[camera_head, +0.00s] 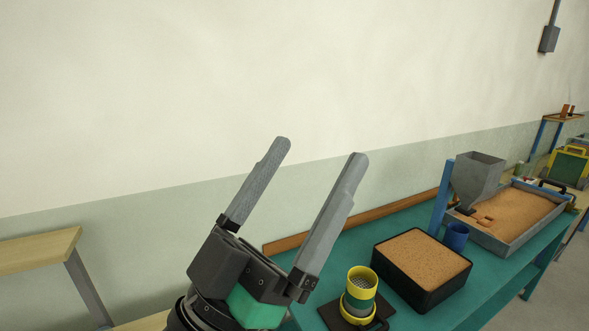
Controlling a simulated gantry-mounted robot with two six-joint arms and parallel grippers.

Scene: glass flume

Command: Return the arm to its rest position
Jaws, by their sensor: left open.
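My left gripper (318,150) rises from the bottom centre of the head view. Its two grey fingers point up and slightly right, wide apart, with nothing between them. It shows in front of the pale wall and the left end of the green table (345,262). The gripper's dark body and a green part cover some of the table's left end. My right arm and gripper do not show.
On the table stand a yellow and green cup with a mesh (361,283), a black box of sand (421,262), a blue cup (456,236), a grey hopper (477,177) and a sand tray (492,241). A wooden shelf (38,250) is at the left.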

